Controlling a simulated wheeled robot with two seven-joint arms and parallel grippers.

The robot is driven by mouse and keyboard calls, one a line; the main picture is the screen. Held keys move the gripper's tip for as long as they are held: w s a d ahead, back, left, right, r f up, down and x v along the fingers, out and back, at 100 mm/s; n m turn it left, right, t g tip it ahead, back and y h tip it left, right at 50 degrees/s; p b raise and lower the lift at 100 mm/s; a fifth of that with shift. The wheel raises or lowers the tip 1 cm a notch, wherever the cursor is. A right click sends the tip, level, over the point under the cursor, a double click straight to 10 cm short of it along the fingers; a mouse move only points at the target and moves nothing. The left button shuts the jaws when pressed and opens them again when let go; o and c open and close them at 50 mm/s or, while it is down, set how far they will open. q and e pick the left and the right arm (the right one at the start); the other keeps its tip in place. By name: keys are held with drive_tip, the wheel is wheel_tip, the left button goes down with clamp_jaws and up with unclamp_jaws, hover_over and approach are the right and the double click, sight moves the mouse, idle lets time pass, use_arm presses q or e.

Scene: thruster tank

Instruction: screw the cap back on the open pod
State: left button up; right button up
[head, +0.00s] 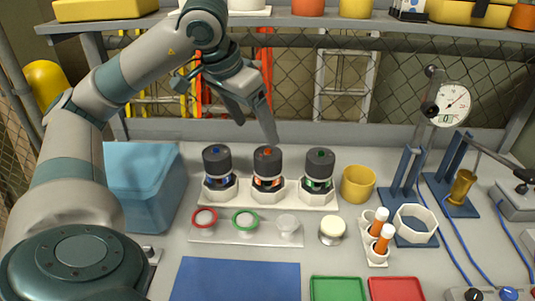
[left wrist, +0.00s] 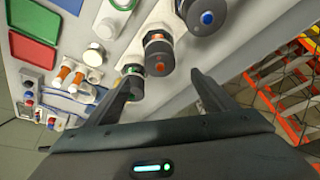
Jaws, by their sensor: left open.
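Three pods stand upright in white holders on a pale rack (head: 300,203) in the head view. A dark grey cap with a blue dot (head: 217,160) tops the left pod, one with an orange dot (head: 267,160) the middle pod, and one with a green dot (head: 319,163) the right pod. I cannot tell whether any cap is loose. My left gripper (head: 256,131) is open and empty, above and behind the blue and orange pods, apart from them. In the left wrist view, the blue-dot cap (left wrist: 204,17) and orange-dot cap (left wrist: 158,60) lie beyond its fingers. My right gripper is not in view.
In front lies a plate (head: 262,237) with a red ring, a green ring and a pale disc. A yellow cup (head: 358,184) stands right of the pods. A teal box (head: 140,195) is at left, a blue mat (head: 238,280) at the front. A shelf (head: 330,21) runs overhead.

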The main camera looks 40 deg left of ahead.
sight(266, 151)
use_arm(q)
drive_tip(key=x, duration=1)
drive_tip(key=shift+f, duration=0.2)
drive_tip(key=shift+w+f, duration=0.25)
drive_tip(key=shift+f, duration=0.3)
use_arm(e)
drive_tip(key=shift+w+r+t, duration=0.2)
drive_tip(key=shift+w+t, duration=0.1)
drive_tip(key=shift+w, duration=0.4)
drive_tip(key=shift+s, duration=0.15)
use_arm(q)
drive_tip(key=c, duration=1.1)
drive_tip(key=shift+o, duration=0.2)
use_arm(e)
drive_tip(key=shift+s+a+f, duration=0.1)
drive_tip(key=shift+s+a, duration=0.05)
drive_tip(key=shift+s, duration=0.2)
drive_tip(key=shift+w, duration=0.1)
